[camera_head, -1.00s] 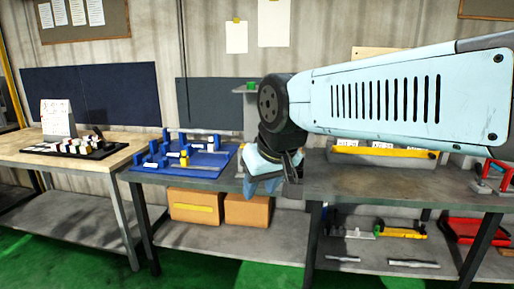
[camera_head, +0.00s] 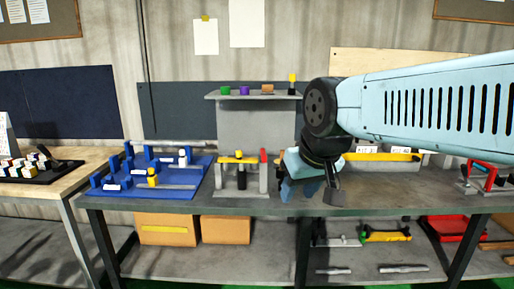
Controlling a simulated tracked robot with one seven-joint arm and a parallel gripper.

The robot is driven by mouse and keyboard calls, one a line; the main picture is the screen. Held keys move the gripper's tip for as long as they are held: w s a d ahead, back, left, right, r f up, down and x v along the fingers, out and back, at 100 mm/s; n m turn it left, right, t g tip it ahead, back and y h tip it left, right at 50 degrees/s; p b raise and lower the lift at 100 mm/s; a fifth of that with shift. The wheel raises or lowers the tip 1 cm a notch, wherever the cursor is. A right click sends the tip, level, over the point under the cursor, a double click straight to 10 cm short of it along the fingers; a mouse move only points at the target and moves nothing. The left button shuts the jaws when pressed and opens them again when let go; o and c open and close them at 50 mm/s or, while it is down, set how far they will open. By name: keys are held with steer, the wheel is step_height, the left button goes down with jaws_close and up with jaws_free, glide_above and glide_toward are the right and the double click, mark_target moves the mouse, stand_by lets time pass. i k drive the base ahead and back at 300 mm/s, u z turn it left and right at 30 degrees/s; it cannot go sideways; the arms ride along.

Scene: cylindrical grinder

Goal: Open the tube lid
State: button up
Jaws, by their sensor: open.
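No tube lid can be told for certain at this size. My gripper (camera_head: 310,190) hangs down at the end of my pale blue arm. It is open, with nothing visible between its fingers, and shows in front of the grey bench's back area. A grey stand (camera_head: 224,180) with yellow and red parts and a dark cylinder is just left of my gripper. A blue tray (camera_head: 150,193) farther left holds blue supports, metal rods and small yellow and white pieces. My arm hides part of the bench's right side.
A grey shelf (camera_head: 240,97) above the stand bears small green, purple, orange and yellow-topped items. A wooden table (camera_head: 72,175) with a black tray is at left. Cardboard boxes (camera_head: 168,231) sit on the lower shelf. The bench top (camera_head: 400,201) is clear toward the front right.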

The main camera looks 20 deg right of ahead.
mark_target(239, 159)
steer(key=z, duration=0.15)
steer(key=i, duration=1.15)
steer(key=u, duration=0.65)
